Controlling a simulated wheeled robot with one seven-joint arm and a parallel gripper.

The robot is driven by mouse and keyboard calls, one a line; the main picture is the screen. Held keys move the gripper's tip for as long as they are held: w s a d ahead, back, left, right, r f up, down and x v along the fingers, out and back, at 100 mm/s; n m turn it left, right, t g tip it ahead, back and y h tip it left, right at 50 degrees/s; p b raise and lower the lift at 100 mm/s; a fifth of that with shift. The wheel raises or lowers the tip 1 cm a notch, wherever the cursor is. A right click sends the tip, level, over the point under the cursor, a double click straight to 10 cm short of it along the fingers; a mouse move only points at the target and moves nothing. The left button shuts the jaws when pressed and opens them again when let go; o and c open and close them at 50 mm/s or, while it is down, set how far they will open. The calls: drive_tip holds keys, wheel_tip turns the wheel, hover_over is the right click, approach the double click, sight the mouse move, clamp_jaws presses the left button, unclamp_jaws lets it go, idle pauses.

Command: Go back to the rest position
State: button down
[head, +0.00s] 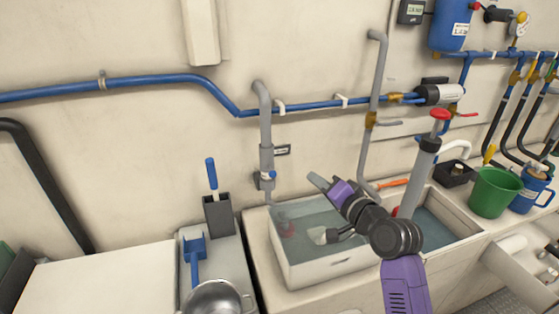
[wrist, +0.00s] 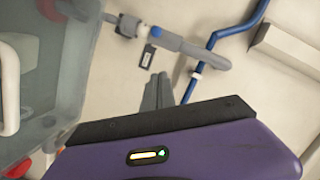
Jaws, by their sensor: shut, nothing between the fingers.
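My gripper (head: 317,181) is in the head view, raised above the left basin of the sink and pointing up and left toward the wall. Its grey fingers are together and hold nothing. In the wrist view the two shut fingers (wrist: 158,92) stick out past the purple housing, with the wall and pipes behind them. The fingers appear to touch nothing. My arm covers part of the sink's middle.
The sink (head: 330,270) holds water and a few submerged items. A grey vertical pipe (head: 265,130) and blue pipe (head: 160,80) run along the wall. A green bucket (head: 492,195) stands at right. The left counter (head: 100,280) is clear.

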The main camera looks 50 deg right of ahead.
wheel_tip(320, 180, up, 4)
drive_tip(key=s+d+h, duration=0.1)
drive_tip(key=d+h, duration=0.1)
drive_tip(key=h, duration=0.1)
drive_tip(key=s+a+f+n+y, duration=0.3)
drive_tip(key=s+a, duration=0.5)
drive_tip(key=a, duration=0.3)
drive_tip(key=s+a+f+n+y, duration=0.3)
drive_tip(key=s+a+f+n, duration=0.2)
drive_tip(key=a, duration=0.7)
drive_tip(key=s+a+f+n+y, duration=0.3)
drive_tip(key=s+a+n, duration=0.4)
drive_tip(key=s+a, duration=0.4)
drive_tip(key=shift+s+a+f+n, duration=0.15)
drive_tip(key=shift+s+f+n, duration=0.25)
drive_tip(key=shift+s+f, duration=0.4)
drive_tip(key=shift+f, duration=0.15)
